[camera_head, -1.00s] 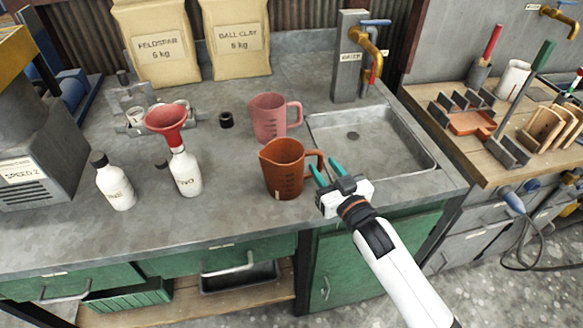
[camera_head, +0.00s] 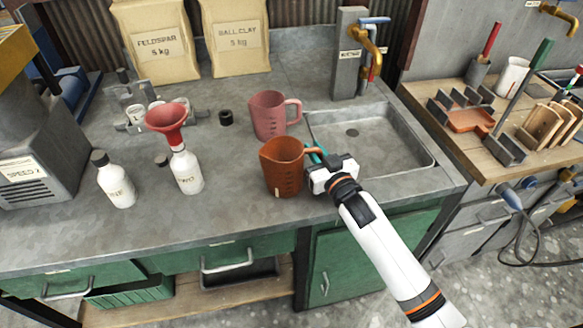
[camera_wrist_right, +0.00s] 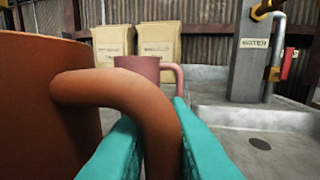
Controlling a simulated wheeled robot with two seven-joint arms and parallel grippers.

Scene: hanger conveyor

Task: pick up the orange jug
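The orange jug (camera_head: 283,168) stands upright on the grey counter, its handle pointing right toward the sink. In the right wrist view its body (camera_wrist_right: 40,100) fills the left side, and its handle (camera_wrist_right: 135,100) comes between the teal fingers. My right gripper (camera_head: 316,158) is at the handle, with its fingers open on either side of it. A gap shows between the fingers, and I cannot tell whether either one touches the handle. The fingertips are partly hidden by the handle in the head view. My left gripper is not in view.
A pink jug (camera_head: 270,116) stands just behind the orange one. A white bottle with a red funnel (camera_head: 167,118) and another white bottle (camera_head: 114,180) stand to the left. The sink (camera_head: 405,140) and tap (camera_head: 366,45) are to the right. The counter's front strip is clear.

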